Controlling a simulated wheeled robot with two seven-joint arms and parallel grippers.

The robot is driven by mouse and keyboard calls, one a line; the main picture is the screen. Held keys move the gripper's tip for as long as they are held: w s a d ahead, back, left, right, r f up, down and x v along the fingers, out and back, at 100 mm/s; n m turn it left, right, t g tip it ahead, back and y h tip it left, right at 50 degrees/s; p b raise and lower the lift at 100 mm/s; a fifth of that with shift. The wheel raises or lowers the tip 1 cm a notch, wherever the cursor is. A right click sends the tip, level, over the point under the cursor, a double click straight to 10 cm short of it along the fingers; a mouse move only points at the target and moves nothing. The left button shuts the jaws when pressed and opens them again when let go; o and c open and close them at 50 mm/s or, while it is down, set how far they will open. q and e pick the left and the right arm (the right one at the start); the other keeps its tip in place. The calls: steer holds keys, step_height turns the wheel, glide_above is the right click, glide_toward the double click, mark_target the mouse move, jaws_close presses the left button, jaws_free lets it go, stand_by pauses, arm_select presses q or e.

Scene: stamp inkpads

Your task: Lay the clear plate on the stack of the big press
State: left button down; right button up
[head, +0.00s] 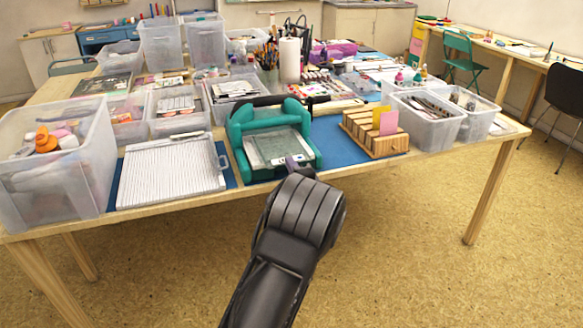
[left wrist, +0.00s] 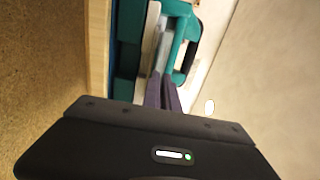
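The big press (head: 236,133) is teal and stands near the table's front edge; it also shows in the left wrist view (left wrist: 186,62). A clear, greyish plate (head: 270,147) lies level over the press bed, between the teal sides. My left gripper (head: 293,164) reaches it from the front, its purple-grey fingers (left wrist: 163,88) close together at the plate's front edge (left wrist: 163,52). They look shut on that edge. The stack under the plate is mostly hidden, and I cannot tell whether the plate touches it. My right gripper is in neither view.
A white ruled board (head: 172,172) lies left of the press on a blue mat. A wooden rack (head: 375,140) with coloured cards stands to the right. Clear bins (head: 425,120) flank both sides. Floor in front of the table is free.

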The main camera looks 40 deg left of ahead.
arm_select(q)
steer(key=shift+f+b, duration=0.35)
steer(key=shift+b, duration=0.35)
stand_by(0.7)
steer(key=c, duration=1.6)
jaws_free()
steer(key=shift+o, duration=0.2)
steer(key=shift+v, duration=2.5)
steer(key=shift+d, duration=0.15)
steer(key=v, duration=0.7)
steer(key=shift+s+d+b, duration=0.2)
steer(key=shift+d+b, duration=0.05)
steer(key=shift+b, duration=0.1)
